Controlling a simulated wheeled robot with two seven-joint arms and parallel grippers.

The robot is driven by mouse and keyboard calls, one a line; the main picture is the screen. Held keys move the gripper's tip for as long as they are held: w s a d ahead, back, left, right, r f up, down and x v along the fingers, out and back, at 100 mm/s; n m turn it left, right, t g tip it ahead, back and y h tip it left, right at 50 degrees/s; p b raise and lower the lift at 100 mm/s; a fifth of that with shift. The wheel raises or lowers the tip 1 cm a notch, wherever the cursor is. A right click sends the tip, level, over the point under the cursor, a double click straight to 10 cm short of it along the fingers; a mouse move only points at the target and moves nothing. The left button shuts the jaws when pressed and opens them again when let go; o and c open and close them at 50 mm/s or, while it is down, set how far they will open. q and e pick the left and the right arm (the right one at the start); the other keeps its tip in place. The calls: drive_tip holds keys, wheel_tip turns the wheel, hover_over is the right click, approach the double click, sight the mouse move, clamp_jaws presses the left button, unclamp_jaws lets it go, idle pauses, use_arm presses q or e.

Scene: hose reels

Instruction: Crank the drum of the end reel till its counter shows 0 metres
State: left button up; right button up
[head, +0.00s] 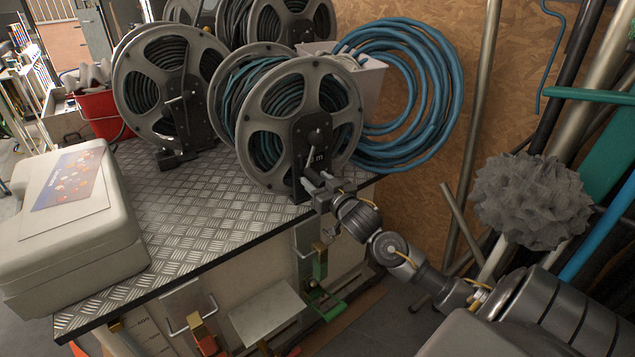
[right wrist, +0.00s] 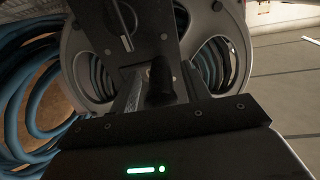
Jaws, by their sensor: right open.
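The end reel (head: 268,100) stands at the right end of the tread-plate bench, its grey spoked drum wound with blue-green hose. Its black stand (head: 312,140) carries a small panel with a letter "m"; I cannot read a number. My right gripper (head: 315,185) is open at the lower front of this stand. In the right wrist view a dark crank handle (right wrist: 160,82) appears between the open fingers; I cannot tell whether they touch it. The drum also shows there, behind the stand (right wrist: 122,35). My left gripper is not in view.
A beige case (head: 60,225) lies at the bench's left, a red bucket (head: 100,115) beyond. A blue hose coil (head: 440,95) hangs on the board wall; poles and a grey shaggy head (head: 530,200) crowd the right.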

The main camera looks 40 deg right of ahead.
clamp_jaws()
idle(0.3)
drive_tip(key=shift+a, duration=0.1)
